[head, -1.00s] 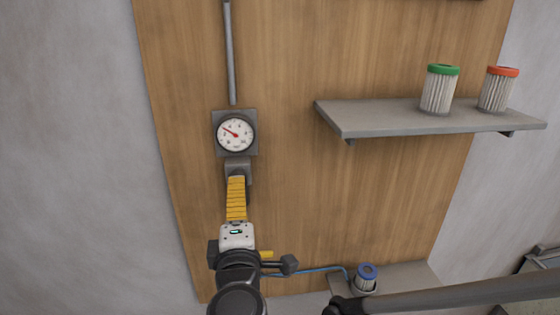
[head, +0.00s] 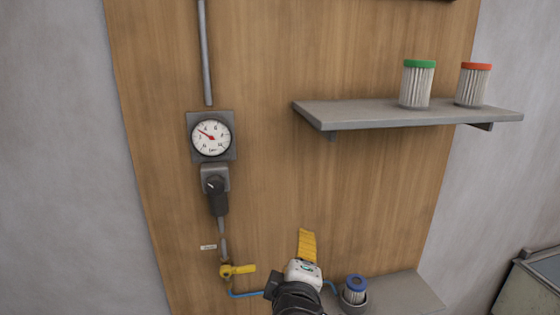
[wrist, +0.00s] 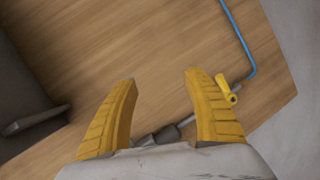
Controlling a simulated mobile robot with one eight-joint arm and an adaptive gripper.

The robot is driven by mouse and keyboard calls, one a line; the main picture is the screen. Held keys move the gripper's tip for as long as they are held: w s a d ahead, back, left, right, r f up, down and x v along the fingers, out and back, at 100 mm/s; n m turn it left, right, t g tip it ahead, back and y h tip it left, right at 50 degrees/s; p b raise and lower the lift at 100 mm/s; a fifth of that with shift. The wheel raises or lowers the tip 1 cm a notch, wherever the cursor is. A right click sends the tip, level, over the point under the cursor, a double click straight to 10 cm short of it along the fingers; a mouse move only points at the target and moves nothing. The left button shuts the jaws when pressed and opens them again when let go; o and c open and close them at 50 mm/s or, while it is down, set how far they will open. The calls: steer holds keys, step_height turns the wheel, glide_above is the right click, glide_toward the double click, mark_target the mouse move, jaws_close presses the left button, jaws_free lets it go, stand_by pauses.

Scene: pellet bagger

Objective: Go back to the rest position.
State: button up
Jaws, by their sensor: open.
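My gripper (head: 307,245) is in the lower middle of the head view, in front of the wooden panel (head: 370,190). In the wrist view its two yellow fingers (wrist: 160,82) are spread apart with nothing between them. The gripper is right of the black regulator knob (head: 216,188), the round gauge (head: 211,137) and the yellow valve handle (head: 240,269), apart from all of them. The yellow valve handle also shows in the wrist view (wrist: 226,88), beside the right finger.
A grey shelf (head: 340,113) holds a green-capped filter (head: 417,85) and a red-capped filter (head: 473,86). A blue-capped filter (head: 355,290) stands at a low ledge (head: 405,292), close right of my gripper. A blue hose (head: 245,294) runs along the bottom. The panel's middle is clear.

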steer(key=s+d+f+m+g+h+b, duration=0.25)
steer(key=d+f+m+b, duration=0.35)
steer(key=d+f, duration=0.55)
steer(key=s+d+f+m+g+y+b, duration=0.1)
steer(key=s+d+f+m+g+b, duration=0.1)
steer(key=s+f+m+b, duration=0.2)
steer(key=s+d+f+m+g+y+b, duration=0.2)
steer(key=s+d+f+m+g+b, duration=0.1)
steer(key=f, duration=0.6)
steer(key=s+b, duration=0.1)
steer(key=s, duration=0.1)
steer(key=shift+s+d+f+m+b, duration=0.25)
steer(key=shift+s+d+m+b, duration=0.05)
steer(key=shift+s+m+b, duration=0.1)
steer(key=shift+w, duration=0.1)
stand_by(0.8)
